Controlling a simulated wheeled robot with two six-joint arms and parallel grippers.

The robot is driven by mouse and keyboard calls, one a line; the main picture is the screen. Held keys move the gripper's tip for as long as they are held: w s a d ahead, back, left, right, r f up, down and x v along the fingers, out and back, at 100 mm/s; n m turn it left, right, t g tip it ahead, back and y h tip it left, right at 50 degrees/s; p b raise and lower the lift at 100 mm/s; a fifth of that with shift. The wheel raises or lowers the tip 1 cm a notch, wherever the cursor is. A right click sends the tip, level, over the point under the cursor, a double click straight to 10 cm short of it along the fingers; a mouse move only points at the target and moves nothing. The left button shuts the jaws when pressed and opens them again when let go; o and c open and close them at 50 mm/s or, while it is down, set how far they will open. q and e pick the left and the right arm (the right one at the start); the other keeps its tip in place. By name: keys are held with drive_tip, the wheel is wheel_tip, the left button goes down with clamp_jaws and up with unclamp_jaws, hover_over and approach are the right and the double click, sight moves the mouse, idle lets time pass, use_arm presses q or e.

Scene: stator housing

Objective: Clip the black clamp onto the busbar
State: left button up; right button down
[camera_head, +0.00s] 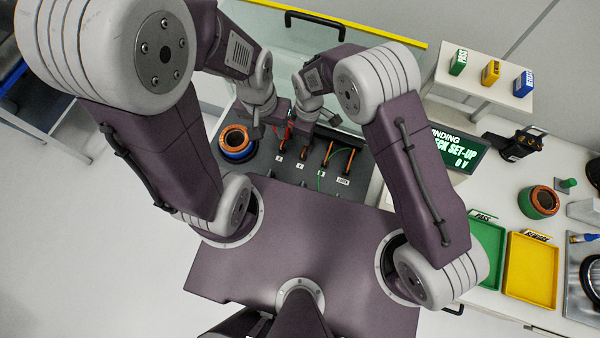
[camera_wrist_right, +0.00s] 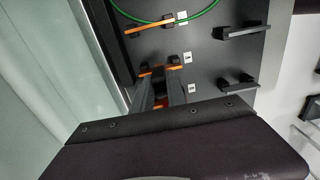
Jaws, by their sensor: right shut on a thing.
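Several orange busbars stand on the dark bench panel, each by a small white label; one busbar (camera_head: 349,160) is at the right of the row. In the right wrist view a busbar (camera_wrist_right: 177,68) lies just past my right fingertips. My right gripper (camera_wrist_right: 158,84) is shut on a small dark piece, which looks like the black clamp (camera_wrist_right: 158,73), close against that busbar. Whether the clamp is around the busbar or only beside it, I cannot tell. My left gripper (camera_head: 271,127) is over the panel's left part with its fingers apart, near a red clip (camera_head: 289,129).
A copper-wound stator with a blue band (camera_head: 237,151) sits left of the busbars. A green cable (camera_wrist_right: 190,17) runs to a neighbouring busbar. Black brackets (camera_wrist_right: 242,32) rise from the panel. A screen (camera_head: 460,152), trays and another stator (camera_head: 539,202) are on the right.

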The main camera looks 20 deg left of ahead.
drive_tip(key=shift+f, duration=0.2)
drive_tip(key=c, duration=1)
unclamp_jaws()
drive_tip(key=shift+r, duration=0.2)
drive_tip(key=shift+r+p, duration=1.7)
drive_tip(key=shift+r, duration=0.4)
drive_tip(key=shift+r, duration=0.1)
wheel_tip(320, 180, up, 9)
drive_tip(key=b, duration=0.2)
drive_tip(key=shift+b, duration=0.3)
